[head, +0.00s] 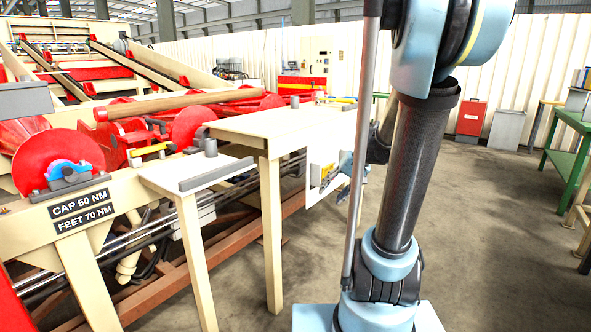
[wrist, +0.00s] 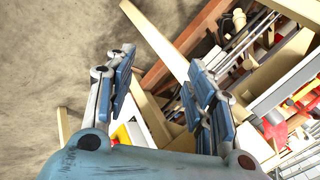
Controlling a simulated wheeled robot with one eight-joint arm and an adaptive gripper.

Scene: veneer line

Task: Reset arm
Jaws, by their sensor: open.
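My arm stands in the right middle of the head view, its dark upper tube and pale blue joints rising from my base. My gripper (wrist: 160,95) shows in the wrist view with its two blue-padded fingers spread apart and nothing between them. Below the fingers the wrist view shows concrete floor and cream table legs.
A cream table (head: 285,124) and a lower side shelf (head: 190,172) stand along the red and cream machine (head: 60,160). A sign (head: 80,210) reads CAP 50 NM, FEET 70 NM. A green bench (head: 570,122) stands far right. Concrete floor (head: 490,230) is clear at right.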

